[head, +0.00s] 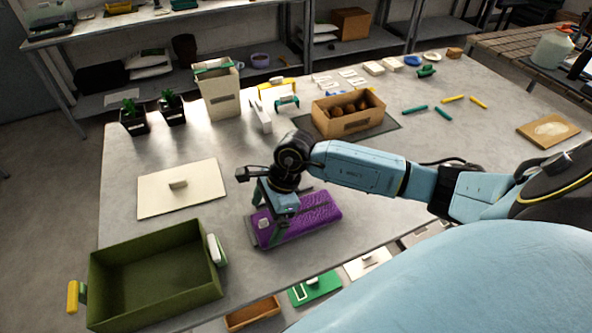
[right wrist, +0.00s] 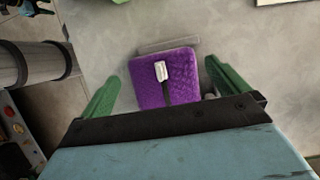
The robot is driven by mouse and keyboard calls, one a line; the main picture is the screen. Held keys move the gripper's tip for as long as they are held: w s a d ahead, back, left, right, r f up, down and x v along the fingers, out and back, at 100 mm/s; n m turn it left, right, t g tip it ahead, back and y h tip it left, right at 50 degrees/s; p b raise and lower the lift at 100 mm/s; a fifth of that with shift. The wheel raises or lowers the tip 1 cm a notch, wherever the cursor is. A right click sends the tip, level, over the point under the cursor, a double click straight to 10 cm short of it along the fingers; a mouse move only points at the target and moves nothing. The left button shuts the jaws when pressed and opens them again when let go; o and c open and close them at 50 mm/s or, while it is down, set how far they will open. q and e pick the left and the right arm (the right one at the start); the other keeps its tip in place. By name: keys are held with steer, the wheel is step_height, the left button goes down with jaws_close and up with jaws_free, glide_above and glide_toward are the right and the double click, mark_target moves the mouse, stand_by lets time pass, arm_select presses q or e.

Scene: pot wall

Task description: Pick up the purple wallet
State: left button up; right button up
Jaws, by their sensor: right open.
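The purple wallet (head: 312,214) lies flat on the grey table near its front edge. It has a quilted surface, and in the right wrist view the wallet (right wrist: 181,66) shows a dark strap with a white clasp. My right gripper (head: 268,222) is over the wallet's left end, pointing down. In the right wrist view the green fingers of my right gripper (right wrist: 165,90) are spread wide, one on each side of the wallet, with nothing held between them. Part of the wallet is hidden by the gripper in both views. My left gripper is not in view.
A green bin (head: 150,275) with a white handle stands left of the wallet. A white board (head: 160,192) lies behind the bin. A brown box (head: 350,128) with round brown items, a white container (head: 218,95) and small potted plants stand farther back. The table between wallet and box is clear.

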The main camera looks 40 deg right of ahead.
steer(key=shift+x, duration=1.05)
steer(key=c, duration=0.7)
steer(key=shift+r, duration=0.1)
steer(key=shift+c, duration=0.2)
steer(key=shift+r, duration=0.1)
